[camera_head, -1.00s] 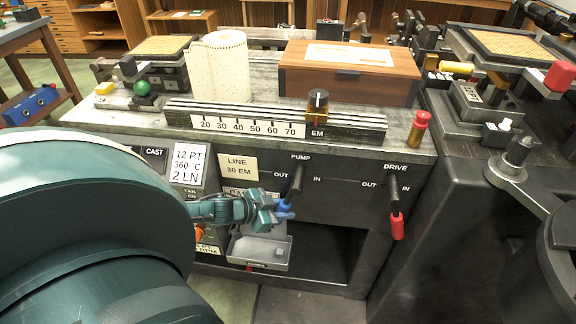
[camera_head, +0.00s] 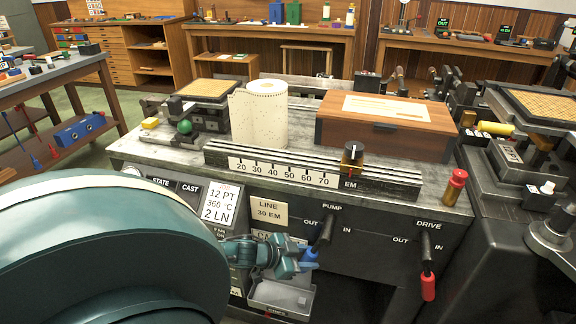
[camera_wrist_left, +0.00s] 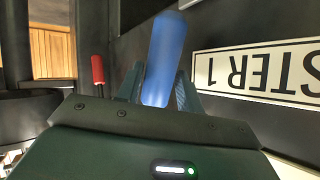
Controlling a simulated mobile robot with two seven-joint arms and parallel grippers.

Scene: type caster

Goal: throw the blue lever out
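The blue lever is a black arm with a blue grip (camera_head: 311,256), below the PUMP label on the machine's dark front. It hangs down, leaning slightly left towards OUT. My left gripper (camera_head: 303,260) is at the grip, with its fingers around it. In the left wrist view the blue grip (camera_wrist_left: 163,60) stands between the two fingers of my left gripper (camera_wrist_left: 160,85). The gaps are very narrow, so I cannot tell whether the fingers press on it. My right gripper is not in view.
The red DRIVE lever (camera_head: 428,285) hangs to the right; its red grip (camera_wrist_left: 97,69) also shows in the left wrist view. A small metal tray (camera_head: 283,297) sits just below my left gripper. A paper roll (camera_head: 262,115) and wooden box (camera_head: 385,125) stand on top.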

